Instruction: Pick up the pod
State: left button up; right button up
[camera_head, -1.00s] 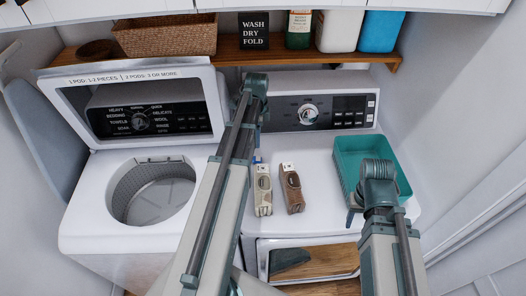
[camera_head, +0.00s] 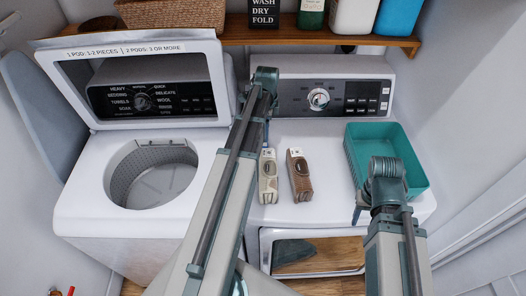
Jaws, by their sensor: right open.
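I cannot make out a pod anywhere in the head view. My right gripper (camera_head: 358,213) is mostly hidden behind its own arm. A blue-grey finger part of it shows at the front left corner of the teal bin (camera_head: 415,158), over the dryer top. It is open, and nothing shows in it. My left arm crosses the middle of the view, and its gripper is hidden behind the arm. Two small packages, one beige patterned (camera_head: 268,177) and one brown (camera_head: 300,175), lie side by side on the dryer between my arms.
The open washer (camera_head: 82,205) is at left, its raised lid labelled with pod counts. The dryer (camera_head: 325,208) is at right, its front door opening showing cloth. A wooden shelf (camera_head: 330,38) behind holds a wicker basket (camera_head: 172,14), a sign and bottles. Small red objects (camera_head: 70,291) are at bottom left.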

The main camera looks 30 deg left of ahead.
pick_arm(q)
jog(key=shift+f+b, duration=0.4)
jog(key=shift+f, duration=0.45)
pick_arm(e)
jog(key=shift+f, duration=0.9)
pick_arm(q)
notch_tip(320, 180, down, 5)
jog(key=b, duration=0.5)
jog(key=shift+s+d+f, duration=0.1)
jog(key=shift+s+f, duration=0.05)
pick_arm(e)
notch_tip(320, 180, down, 5)
jog(key=shift+f, duration=0.1)
pick_arm(q)
grip_shut()
